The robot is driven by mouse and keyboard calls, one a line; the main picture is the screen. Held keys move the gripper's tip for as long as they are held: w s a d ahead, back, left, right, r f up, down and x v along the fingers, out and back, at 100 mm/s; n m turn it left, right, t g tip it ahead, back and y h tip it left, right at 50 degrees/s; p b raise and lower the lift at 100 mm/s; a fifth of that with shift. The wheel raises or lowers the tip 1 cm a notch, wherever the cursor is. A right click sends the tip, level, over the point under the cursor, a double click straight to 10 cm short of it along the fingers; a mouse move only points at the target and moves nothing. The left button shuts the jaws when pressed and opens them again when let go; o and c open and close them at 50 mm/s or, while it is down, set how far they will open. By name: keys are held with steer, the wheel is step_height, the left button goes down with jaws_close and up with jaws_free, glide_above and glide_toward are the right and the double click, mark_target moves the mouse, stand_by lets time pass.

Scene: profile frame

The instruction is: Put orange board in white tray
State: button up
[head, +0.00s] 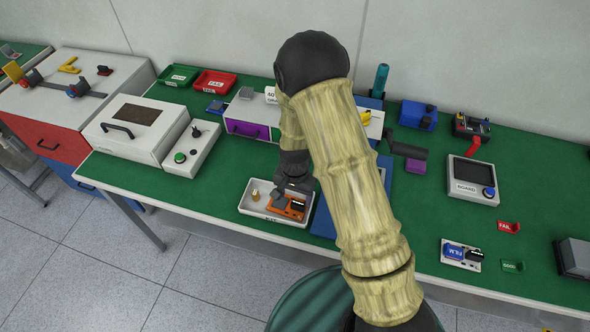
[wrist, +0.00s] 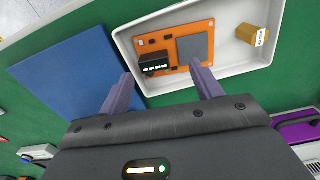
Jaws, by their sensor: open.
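The orange board (wrist: 176,52) lies inside the white tray (wrist: 262,22) in the wrist view, with a black block and a grey square on its top. In the head view the orange board (head: 288,209) is at the right side of the white tray (head: 262,222), partly hidden by my arm. My gripper (wrist: 160,82) is open, its two purple fingers apart near the board's closest edge, with nothing held between them. In the head view my gripper (head: 290,190) is just above the tray. Whether a fingertip touches the board is unclear.
A small tan block (wrist: 252,34) also sits in the tray. A blue mat (wrist: 75,70) lies beside the tray. A purple-fronted drawer unit (head: 247,128) stands behind it, and a white button box (head: 192,148) stands to the left. Green table surface is free left of the tray.

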step_height(320, 180, up, 14)
steer(key=b, duration=0.1)
stand_by(0.4)
stand_by(0.3)
steer(key=s+d+r+n+t, duration=0.2)
steer(key=s+d+r+n, duration=0.2)
steer(key=s+d, duration=0.7)
step_height(320, 180, up, 2)
steer(key=shift+s+d+r+n+t, duration=0.15)
steer(key=shift+s+d+n+t, duration=0.2)
steer(key=shift+d, duration=0.2)
stand_by(0.3)
